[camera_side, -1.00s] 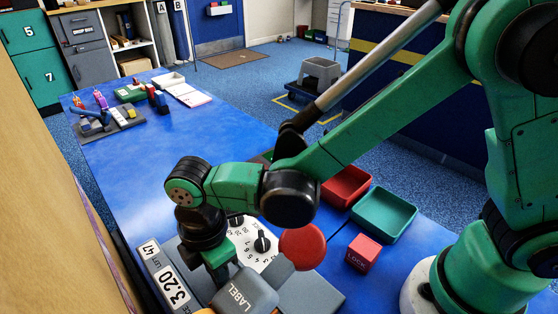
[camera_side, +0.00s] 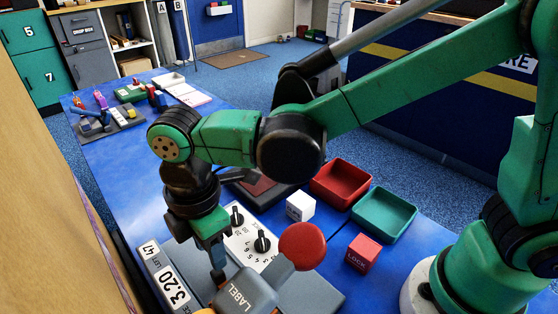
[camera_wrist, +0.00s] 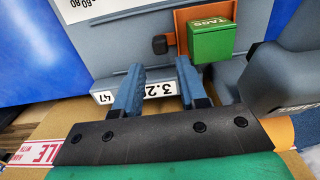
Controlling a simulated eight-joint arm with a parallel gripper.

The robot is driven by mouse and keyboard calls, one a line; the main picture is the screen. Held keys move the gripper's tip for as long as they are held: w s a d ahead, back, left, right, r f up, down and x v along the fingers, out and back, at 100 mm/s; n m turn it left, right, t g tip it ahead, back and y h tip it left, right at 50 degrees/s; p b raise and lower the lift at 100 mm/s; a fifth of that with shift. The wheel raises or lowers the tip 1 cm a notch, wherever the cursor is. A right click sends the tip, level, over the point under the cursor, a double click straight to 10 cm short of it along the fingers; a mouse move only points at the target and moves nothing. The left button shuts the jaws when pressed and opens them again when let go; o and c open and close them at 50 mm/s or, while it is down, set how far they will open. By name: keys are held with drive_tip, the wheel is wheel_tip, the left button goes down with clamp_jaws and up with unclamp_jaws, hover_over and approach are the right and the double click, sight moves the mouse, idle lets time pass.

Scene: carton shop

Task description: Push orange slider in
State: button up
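An orange piece (camera_wrist: 182,35) shows in the wrist view beyond my fingers, partly covered by a green cube marked TAGS (camera_wrist: 213,40). Another orange patch (camera_wrist: 279,132) shows at the right beside a grey part. In the side view only an orange edge (camera_side: 205,311) shows at the bottom, below the LABEL part (camera_side: 240,293); I cannot tell which orange part is the slider. My gripper (camera_wrist: 160,85) is open, its two blue-grey fingers apart with nothing between them. In the side view its fingers (camera_side: 217,272) point down beside the LABEL part, over the grey device.
The device has a white dial plate (camera_side: 245,240), a red round knob (camera_side: 302,246) and a 3.20 display (camera_side: 172,287). A white cube (camera_side: 300,206), red cube (camera_side: 363,253), red tray (camera_side: 341,183) and teal tray (camera_side: 384,213) stand to the right.

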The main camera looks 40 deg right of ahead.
sight(233, 267)
drive_tip(key=shift+o, duration=1.4)
drive_tip(key=m, duration=0.5)
drive_tip(key=shift+m, duration=0.3)
drive_tip(key=m, duration=0.2)
drive_tip(key=shift+m, duration=0.4)
drive_tip(key=m, duration=0.5)
drive_tip(key=shift+m, duration=0.3)
drive_tip(key=m, duration=0.3)
drive_tip(key=shift+f+m, duration=0.1)
drive_tip(key=shift+m, duration=0.3)
drive_tip(key=shift+f, duration=2.7)
clamp_jaws()
